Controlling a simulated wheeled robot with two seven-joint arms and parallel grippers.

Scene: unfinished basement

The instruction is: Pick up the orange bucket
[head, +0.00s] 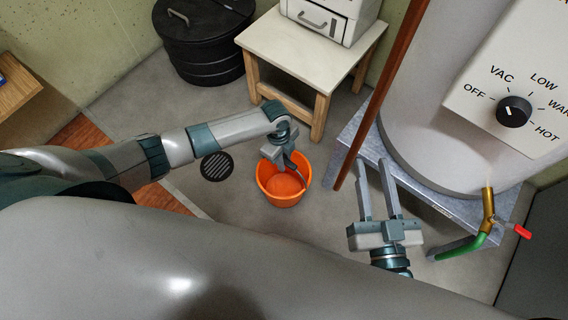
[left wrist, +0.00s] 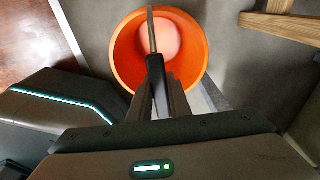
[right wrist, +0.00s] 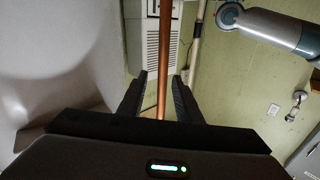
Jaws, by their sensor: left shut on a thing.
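The orange bucket (head: 283,201) is in the middle of the head view, below the small table. In the left wrist view the bucket (left wrist: 197,65) is seen from above, its inside open to view. My left gripper (head: 287,158) is over the bucket, its fingers closed on the dark grip of the handle (left wrist: 152,30), which stands up across the opening. The frames do not clearly show whether the bucket's base touches the floor. My right gripper (head: 377,177) is open and empty, to the right of the bucket.
A white-topped wooden table (head: 311,57) stands behind the bucket. A round floor drain (head: 217,166) is to its left. A copper pipe (head: 378,95) and the water heater (head: 425,140) on its metal stand (head: 355,133) are at right. A black lidded bin (head: 205,50) is at the back.

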